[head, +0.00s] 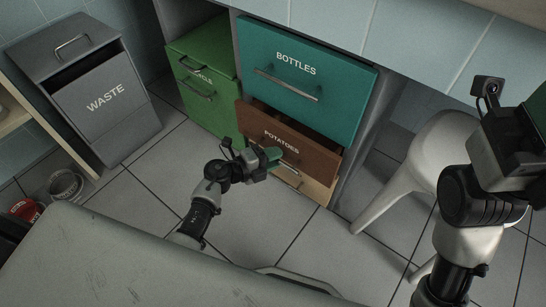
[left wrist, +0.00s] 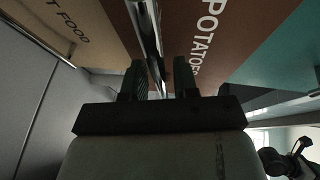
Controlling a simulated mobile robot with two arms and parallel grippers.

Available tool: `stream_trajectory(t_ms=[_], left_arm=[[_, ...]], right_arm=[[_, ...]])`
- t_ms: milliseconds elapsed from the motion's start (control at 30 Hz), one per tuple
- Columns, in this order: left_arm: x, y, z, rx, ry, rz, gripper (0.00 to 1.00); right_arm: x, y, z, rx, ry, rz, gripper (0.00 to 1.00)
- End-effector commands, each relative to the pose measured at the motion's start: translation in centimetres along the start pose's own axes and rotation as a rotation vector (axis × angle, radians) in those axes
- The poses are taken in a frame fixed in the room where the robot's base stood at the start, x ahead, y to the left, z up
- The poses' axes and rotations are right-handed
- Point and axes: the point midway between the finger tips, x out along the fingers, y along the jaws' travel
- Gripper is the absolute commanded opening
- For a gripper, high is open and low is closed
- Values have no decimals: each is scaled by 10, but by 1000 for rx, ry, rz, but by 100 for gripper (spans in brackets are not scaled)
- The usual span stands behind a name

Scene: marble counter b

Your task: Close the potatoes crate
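The potatoes crate (head: 312,147) is a brown drawer with white lettering, below the teal bottles crate. It is pulled partway out, with a dark gap showing behind its top edge. Its brown front also shows in the left wrist view (left wrist: 185,22). My left gripper (head: 274,158) is at its front, by the handle. In the left wrist view, the metal handle bar (left wrist: 150,45) runs between the two separated fingers of the left gripper (left wrist: 157,80), with gaps visible beside it. My right gripper (head: 538,120) is at the right edge, its fingertips cut off by the frame.
The teal bottles crate (head: 303,75) is above, and a green crate (head: 203,88) is to the left. A pale wooden crate (head: 312,186) is below. A white stool (head: 425,160) stands on the right, and a grey waste bin (head: 100,100) on the left. Tiled floor lies in front.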

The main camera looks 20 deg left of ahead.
Motion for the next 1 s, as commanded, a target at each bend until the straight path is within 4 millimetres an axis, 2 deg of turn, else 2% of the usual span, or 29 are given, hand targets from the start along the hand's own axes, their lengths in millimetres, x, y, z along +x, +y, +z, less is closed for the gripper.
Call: stream_trajectory(t_ms=[33, 167, 200, 433, 700, 1000], left_arm=[[0, 0, 0, 0, 0, 0, 21], [0, 0, 0, 0, 0, 0, 1], [0, 0, 0, 0, 0, 0, 0], [1, 0, 1, 0, 0, 0, 0], [36, -8, 16, -1, -1, 0, 0], [42, -9, 19, 0, -6, 0, 0]], right_arm=[[0, 0, 0, 0, 0, 0, 38], [0, 0, 0, 0, 0, 0, 38], [0, 0, 0, 0, 1, 0, 38], [0, 0, 0, 0, 1, 0, 38], [-1, 0, 0, 1, 0, 0, 38], [-1, 0, 0, 0, -1, 0, 38]])
